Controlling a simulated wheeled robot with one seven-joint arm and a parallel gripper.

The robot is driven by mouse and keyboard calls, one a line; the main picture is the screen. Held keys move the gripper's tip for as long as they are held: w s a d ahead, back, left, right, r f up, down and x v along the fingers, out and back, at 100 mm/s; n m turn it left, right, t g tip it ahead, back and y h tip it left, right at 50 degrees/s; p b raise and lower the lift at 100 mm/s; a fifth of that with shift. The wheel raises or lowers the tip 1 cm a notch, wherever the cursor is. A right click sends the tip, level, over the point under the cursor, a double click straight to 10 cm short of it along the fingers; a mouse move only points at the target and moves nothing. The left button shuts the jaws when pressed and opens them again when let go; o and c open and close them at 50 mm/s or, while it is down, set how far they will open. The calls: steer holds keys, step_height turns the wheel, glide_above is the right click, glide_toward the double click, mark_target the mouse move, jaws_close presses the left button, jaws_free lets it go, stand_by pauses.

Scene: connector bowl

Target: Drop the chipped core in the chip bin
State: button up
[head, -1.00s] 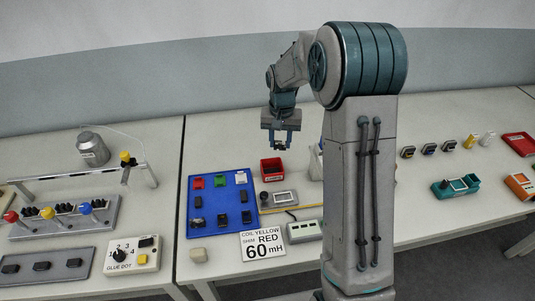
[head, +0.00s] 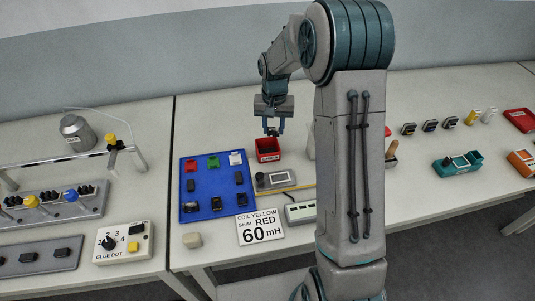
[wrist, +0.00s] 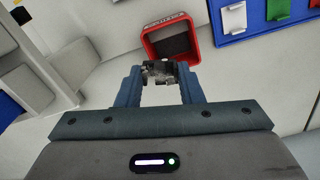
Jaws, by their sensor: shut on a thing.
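My gripper (head: 273,131) hangs over the table just above and in front of the red chip bin (head: 267,155). In the wrist view my gripper (wrist: 160,72) is shut on a small dark grey piece, the core (wrist: 157,77), held between the blue fingertips. Any chip on it is too small to make out. The red bin (wrist: 150,42) also shows in the wrist view, just beyond the fingertips, open with a dark inside. The core is at the bin's near edge in that picture. Whether it is over the opening I cannot tell.
A blue tray (head: 217,213) with coloured and black pieces lies left of the bin. A grey meter (head: 276,179) stands in front of the bin. A sign (head: 260,227) reads coil yellow, shim red, 60 mH.

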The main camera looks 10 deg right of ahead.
steer(key=o, duration=1.1)
steer(key=shift+c, duration=0.2)
steer(key=shift+r, duration=0.1)
step_height(320, 180, up, 14)
steer(key=b, duration=0.1)
steer(key=shift+b, duration=0.35)
steer(key=s+f+n+t, duration=0.1)
steer(key=s+n+t, duration=0.2)
steer(key=s, duration=2.5)
steer(key=shift+f, duration=0.3)
